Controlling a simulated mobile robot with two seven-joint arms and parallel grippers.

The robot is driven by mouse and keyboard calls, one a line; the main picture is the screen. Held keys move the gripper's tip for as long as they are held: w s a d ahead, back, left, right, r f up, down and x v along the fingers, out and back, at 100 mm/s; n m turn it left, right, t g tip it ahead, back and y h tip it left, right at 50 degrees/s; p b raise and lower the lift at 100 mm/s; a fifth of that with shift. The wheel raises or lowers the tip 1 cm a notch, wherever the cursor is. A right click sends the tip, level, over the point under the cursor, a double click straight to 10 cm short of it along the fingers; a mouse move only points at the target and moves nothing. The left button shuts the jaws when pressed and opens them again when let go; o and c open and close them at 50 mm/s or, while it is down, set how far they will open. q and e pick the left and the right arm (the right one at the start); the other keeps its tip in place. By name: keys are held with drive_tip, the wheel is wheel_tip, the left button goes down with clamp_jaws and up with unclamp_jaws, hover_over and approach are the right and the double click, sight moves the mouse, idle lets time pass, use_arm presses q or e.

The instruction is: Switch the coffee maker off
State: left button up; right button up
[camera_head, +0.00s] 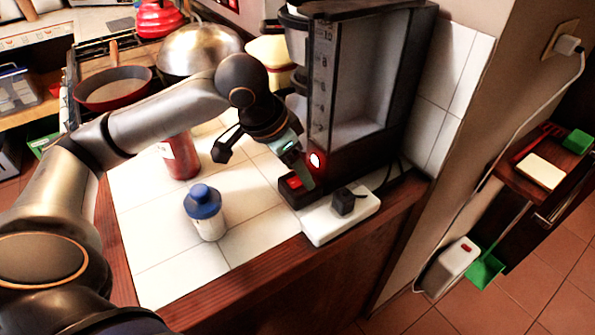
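The coffee maker (398,110) is a tall black machine at the back right corner of the tiled counter. A round light (316,160) glows white and red on its lower front. A red switch (293,182) sits low on its base. My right gripper is out of view.
A white power strip (325,222) with a black plug (343,201) lies before the coffee maker at the counter's edge. A blue-capped bottle (208,215) and a red container (180,157) stand left of it. The front tiles (165,275) are clear.

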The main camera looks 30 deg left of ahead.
use_arm(q)
drive_tip(key=shift+w+f, duration=0.1)
drive_tip(key=shift+f, duration=0.1)
clamp_jaws()
idle(0.5)
